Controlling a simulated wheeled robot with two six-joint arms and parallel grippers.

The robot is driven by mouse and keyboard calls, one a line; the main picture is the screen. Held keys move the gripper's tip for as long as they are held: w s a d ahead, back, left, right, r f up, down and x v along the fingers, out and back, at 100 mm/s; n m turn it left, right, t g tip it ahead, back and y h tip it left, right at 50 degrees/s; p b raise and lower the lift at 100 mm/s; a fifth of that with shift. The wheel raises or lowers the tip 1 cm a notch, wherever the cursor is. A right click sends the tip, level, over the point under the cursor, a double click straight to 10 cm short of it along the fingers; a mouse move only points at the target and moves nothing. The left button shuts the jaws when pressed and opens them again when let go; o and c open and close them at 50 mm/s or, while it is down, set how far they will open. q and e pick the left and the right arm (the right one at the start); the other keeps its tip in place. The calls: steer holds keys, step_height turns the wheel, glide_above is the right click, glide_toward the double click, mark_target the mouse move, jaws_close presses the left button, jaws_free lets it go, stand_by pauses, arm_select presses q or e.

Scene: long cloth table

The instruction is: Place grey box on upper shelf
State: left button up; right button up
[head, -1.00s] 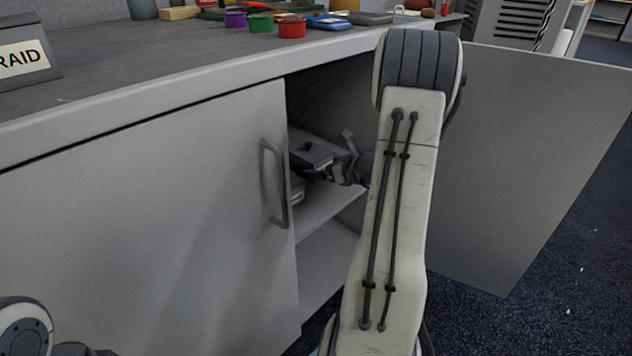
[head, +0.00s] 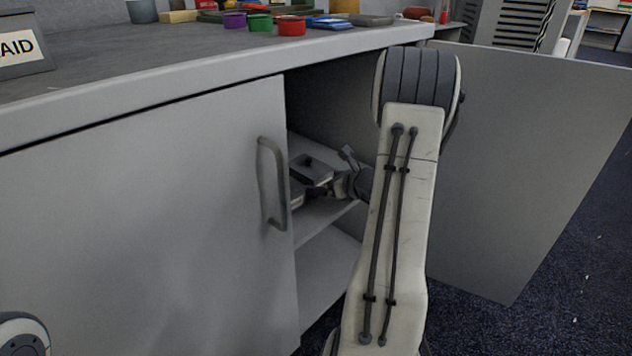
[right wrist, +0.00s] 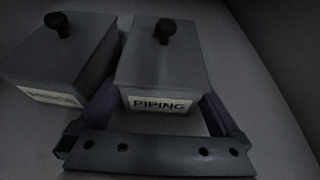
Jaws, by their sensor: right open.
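A grey box (right wrist: 163,62) with a black knob and a "PIPING" label sits between the fingers of my right gripper in the right wrist view. The fingers are open, one on each side of it; I cannot tell whether either touches it. In the head view the grey box (head: 311,166) is at the upper shelf (head: 322,224) inside the cabinet, with my right gripper (head: 325,186) at its near right side. A second knobbed grey box (right wrist: 60,50) stands to its left, its label unreadable. My left gripper is out of view.
The cabinet's left door (head: 150,215) is shut and its right door (head: 530,170) stands wide open. A lower compartment (head: 325,275) looks empty where visible. Coloured tubs (head: 290,25) and other items stand on the countertop. My right forearm hides part of the opening.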

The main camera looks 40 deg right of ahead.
steer(key=p+v, duration=0.5)
steer(key=v, duration=0.6)
steer(key=shift+s+r, duration=0.1)
steer(key=shift+s, duration=0.3)
